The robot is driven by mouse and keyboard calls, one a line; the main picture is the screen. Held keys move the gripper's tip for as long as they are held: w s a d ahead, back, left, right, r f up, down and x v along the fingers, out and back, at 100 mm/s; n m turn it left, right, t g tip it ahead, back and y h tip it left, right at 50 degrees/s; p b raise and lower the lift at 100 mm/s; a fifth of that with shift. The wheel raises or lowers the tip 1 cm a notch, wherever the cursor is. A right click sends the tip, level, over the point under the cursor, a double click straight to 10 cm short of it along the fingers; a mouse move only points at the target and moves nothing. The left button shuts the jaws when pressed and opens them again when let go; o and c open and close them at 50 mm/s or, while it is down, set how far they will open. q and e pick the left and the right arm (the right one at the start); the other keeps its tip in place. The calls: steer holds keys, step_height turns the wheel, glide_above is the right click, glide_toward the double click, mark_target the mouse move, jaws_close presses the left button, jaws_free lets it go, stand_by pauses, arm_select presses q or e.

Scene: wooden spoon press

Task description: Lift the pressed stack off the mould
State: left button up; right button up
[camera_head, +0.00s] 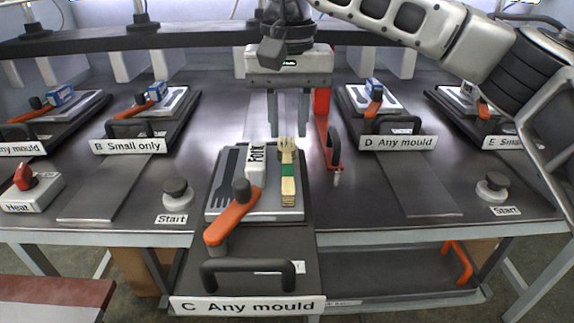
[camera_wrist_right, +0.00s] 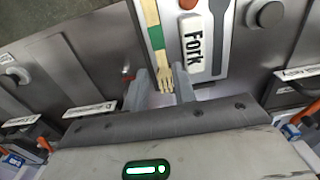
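The pressed stack (camera_head: 288,178) of pale wooden forks with a green band lies lengthwise on the right side of the grey mould plate (camera_head: 262,213) at station C. Its tined end points to the back. My right gripper (camera_head: 288,128) is open, fingers pointing down, over the tined end. In the right wrist view the tines of the stack (camera_wrist_right: 168,76) show between the two fingers of the right gripper (camera_wrist_right: 163,84); I cannot tell if they touch. A white block marked "Fork" (camera_head: 256,162) sits beside the stack. My left gripper is not in view.
An orange lever (camera_head: 232,216) lies over the front left of the mould. A black handle (camera_head: 248,273) is in front. A red post and black handle (camera_head: 333,146) stand right of my gripper. Moulds B (camera_head: 145,126) and D (camera_head: 388,127) stand further back.

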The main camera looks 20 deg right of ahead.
mark_target(287, 157)
steer(key=shift+w+f, duration=0.15)
steer(key=shift+f, duration=2.65)
jaws_close()
